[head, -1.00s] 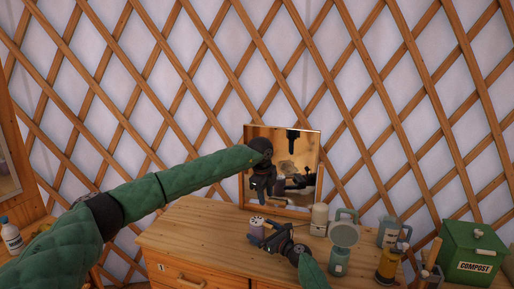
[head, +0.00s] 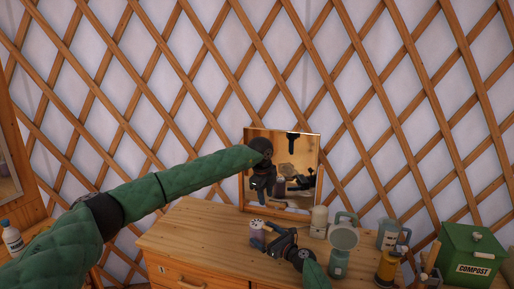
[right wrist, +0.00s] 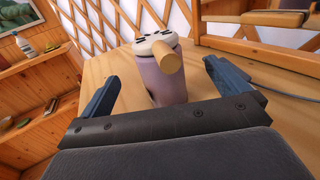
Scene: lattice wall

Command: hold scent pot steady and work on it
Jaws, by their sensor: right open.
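The scent pot (head: 257,230) is a small purple cylinder with a pale, holed lid, upright on the wooden dresser top. In the right wrist view the pot (right wrist: 166,84) has a round wooden peg (right wrist: 168,65) sticking out near its top toward the camera. My right gripper (head: 268,240) is open at the pot; in the right wrist view its blue fingers (right wrist: 162,76) stand apart on either side, with visible gaps to the pot. My left gripper (head: 263,187) hangs higher, in front of the mirror; its fingers are too dark and small to read.
A framed mirror (head: 307,142) stands behind the pot. To the right are a cream cylinder (head: 319,221), a grey-green watering can (head: 340,262), a jug (head: 388,233), an amber bottle (head: 387,268) and a green compost bin (head: 473,252). The dresser top (head: 190,232) left of the pot is clear.

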